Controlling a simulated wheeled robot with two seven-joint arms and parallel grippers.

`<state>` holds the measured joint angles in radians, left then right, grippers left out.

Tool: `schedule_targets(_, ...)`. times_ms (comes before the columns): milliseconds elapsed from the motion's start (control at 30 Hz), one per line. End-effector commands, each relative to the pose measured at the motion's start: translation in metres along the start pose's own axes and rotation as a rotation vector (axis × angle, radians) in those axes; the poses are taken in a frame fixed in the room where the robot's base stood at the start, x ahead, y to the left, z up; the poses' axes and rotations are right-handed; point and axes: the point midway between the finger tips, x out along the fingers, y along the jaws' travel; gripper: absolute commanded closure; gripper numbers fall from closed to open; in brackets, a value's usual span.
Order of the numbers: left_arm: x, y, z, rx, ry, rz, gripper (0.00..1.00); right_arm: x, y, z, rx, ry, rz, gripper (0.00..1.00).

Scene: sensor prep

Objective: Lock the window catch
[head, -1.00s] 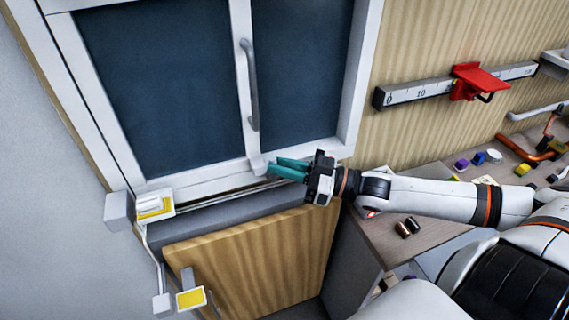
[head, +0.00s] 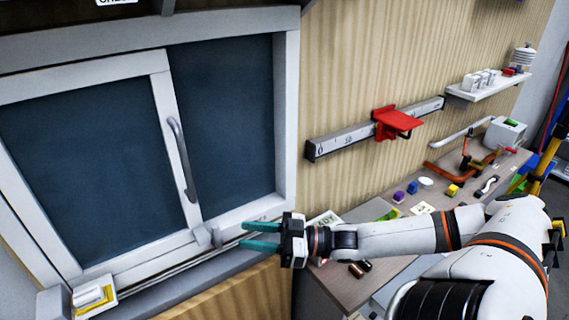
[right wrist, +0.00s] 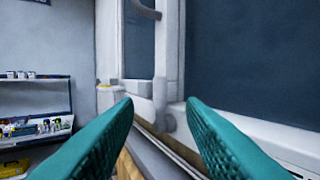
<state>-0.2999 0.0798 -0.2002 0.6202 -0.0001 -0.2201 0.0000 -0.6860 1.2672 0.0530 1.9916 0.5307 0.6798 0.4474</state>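The window (head: 160,110) has a sliding sash with a grey vertical handle (head: 181,160). A small grey catch (head: 206,236) sits at the bottom of the sash's right stile, by the sill rail. It also shows in the right wrist view (right wrist: 168,122), ahead between the fingers. My right gripper (head: 243,236) is just right of the catch, its teal fingers pointing left at it. The fingers are open and empty, with a gap to the catch in the head view. The right wrist view shows both fingertips (right wrist: 160,102) wide apart. My left gripper is not in view.
A white-and-yellow box (head: 93,298) sits at the sill's left end. A scale rail (head: 345,136) with a red bracket (head: 396,122) is on the wall. The workbench (head: 345,282) at right holds several small coloured items. A wall shelf (head: 490,86) is above it.

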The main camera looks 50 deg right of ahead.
Motion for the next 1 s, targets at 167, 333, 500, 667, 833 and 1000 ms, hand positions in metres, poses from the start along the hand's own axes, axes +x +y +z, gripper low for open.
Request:
schedule_targets(167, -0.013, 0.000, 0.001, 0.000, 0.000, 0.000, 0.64, -0.028, 0.000, 0.001, 0.001, 0.005, -0.002, 0.63)
schedule_targets(333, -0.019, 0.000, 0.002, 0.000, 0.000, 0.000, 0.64, -0.051, -0.001, 0.001, 0.001, 0.002, -0.003, 0.63)
schedule_targets(500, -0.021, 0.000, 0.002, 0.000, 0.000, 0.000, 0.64, -0.063, 0.000, 0.000, -0.002, 0.001, 0.000, 0.63)
schedule_targets(667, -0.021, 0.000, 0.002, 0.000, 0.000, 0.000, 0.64, -0.065, 0.000, 0.000, -0.003, 0.000, 0.001, 0.63)
schedule_targets(833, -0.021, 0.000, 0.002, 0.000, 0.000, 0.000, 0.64, -0.065, 0.000, 0.000, -0.002, 0.000, 0.001, 0.63)
schedule_targets(1000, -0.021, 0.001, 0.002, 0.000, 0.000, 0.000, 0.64, -0.065, 0.000, 0.000, -0.002, 0.000, 0.001, 0.63)
